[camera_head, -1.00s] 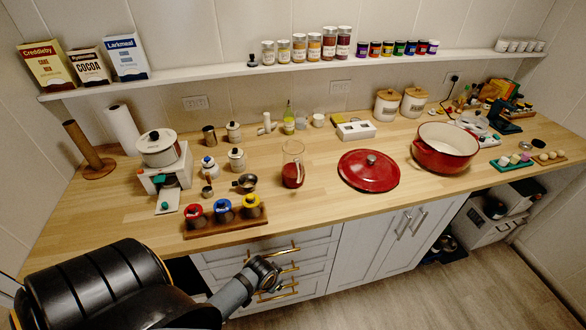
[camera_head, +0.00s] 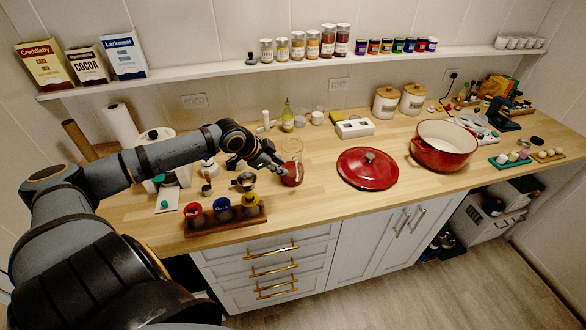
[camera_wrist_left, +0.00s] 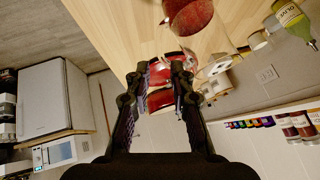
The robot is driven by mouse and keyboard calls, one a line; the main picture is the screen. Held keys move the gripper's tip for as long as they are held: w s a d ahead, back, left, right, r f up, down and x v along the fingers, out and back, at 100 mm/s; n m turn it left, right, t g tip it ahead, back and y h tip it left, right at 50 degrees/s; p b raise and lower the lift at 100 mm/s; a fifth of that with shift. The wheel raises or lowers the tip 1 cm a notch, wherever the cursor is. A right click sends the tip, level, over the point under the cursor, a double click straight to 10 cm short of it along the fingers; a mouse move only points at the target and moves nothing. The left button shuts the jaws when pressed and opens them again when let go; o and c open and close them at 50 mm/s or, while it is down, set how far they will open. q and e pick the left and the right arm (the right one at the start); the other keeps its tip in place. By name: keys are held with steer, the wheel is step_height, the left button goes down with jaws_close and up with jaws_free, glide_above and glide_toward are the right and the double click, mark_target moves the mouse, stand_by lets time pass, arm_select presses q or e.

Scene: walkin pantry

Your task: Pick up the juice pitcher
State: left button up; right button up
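The juice pitcher is a clear glass vessel with red juice in its lower part (camera_head: 292,174), standing upright on the wooden counter (camera_head: 330,205). In the left wrist view the pitcher (camera_wrist_left: 190,14) is at the top edge, partly cut off, beyond the fingertips and not between them. My left gripper (camera_head: 281,167) is at the pitcher's left side, close to it; whether it touches cannot be told. In the left wrist view my left gripper (camera_wrist_left: 158,73) has its fingers apart with nothing held. My right gripper is not in view.
A red lid (camera_head: 368,169) lies right of the pitcher, with a red pot (camera_head: 444,147) farther right. A small metal pan (camera_head: 244,182) and a wooden rack (camera_head: 225,219) of coloured cups are on the left. The counter in front of the pitcher is clear.

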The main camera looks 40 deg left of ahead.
mark_target(294, 167)
arm_select(q)
steer(key=p+x, duration=0.1)
steer(key=x, duration=0.9)
steer(key=shift+w+d+f, duration=0.1)
steer(key=shift+d+f, duration=0.05)
steer(key=shift+f, duration=0.25)
jaws_close()
steer(key=shift+r, duration=0.1)
